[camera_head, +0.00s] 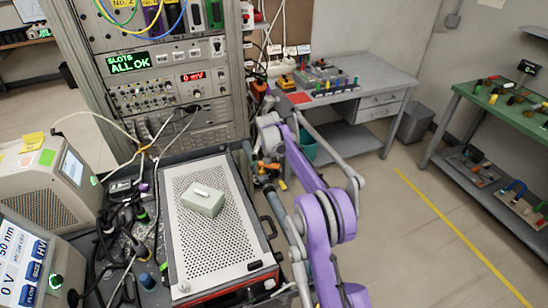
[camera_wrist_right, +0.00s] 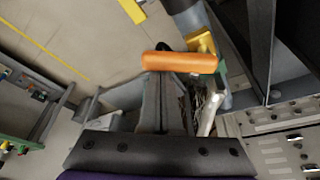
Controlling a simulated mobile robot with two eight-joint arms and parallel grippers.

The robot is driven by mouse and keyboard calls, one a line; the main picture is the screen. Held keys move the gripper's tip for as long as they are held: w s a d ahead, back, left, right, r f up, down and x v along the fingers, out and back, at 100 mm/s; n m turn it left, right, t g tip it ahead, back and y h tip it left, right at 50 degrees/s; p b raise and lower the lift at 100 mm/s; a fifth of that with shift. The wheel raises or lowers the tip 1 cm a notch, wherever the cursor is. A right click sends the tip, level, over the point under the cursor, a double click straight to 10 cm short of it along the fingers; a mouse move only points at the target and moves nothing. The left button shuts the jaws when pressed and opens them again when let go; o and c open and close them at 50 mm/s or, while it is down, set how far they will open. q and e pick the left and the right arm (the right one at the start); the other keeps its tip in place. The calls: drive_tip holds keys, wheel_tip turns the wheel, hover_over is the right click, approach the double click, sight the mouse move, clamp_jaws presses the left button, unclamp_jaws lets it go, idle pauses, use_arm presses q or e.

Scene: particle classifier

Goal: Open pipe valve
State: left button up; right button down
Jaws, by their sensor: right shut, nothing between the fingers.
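An orange bar-shaped handle (camera_wrist_right: 180,62) lies across the view just beyond my right fingertips in the right wrist view. In the head view my purple right arm reaches down beside the instrument rack, and the right gripper (camera_head: 266,168) is small and partly hidden among pipes there. My left gripper is not in view.
A perforated metal box (camera_head: 215,250) with a small pale block (camera_head: 203,200) on it stands left of my arm. The instrument rack (camera_head: 170,75) is behind it.

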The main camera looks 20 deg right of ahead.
drive_tip(key=m, duration=0.1)
drive_tip(key=s+m, duration=0.1)
drive_tip(key=m, duration=0.1)
drive_tip(key=shift+a+g+h, duration=0.4)
drive_tip(key=shift+s+a+m+g, duration=0.25)
drive_tip(key=shift+s+a+m, duration=0.35)
drive_tip(key=shift+a+m, duration=0.25)
drive_tip(key=shift+s+a+m+g, duration=0.25)
drive_tip(key=shift+s+a+m, duration=0.35)
drive_tip(key=shift+m, duration=0.35)
drive_tip(key=shift+a, duration=0.15)
drive_tip(key=shift+d, duration=0.3)
drive_tip(key=d, duration=0.3)
wheel_tip(320, 180, up, 10)
drive_tip(key=f, duration=0.1)
hover_over(271, 167)
drive_tip(key=s, duration=0.2)
drive_tip(key=shift+w+a+r, duration=0.1)
drive_tip(key=shift+a+r, duration=0.15)
drive_tip(key=shift+a, duration=0.05)
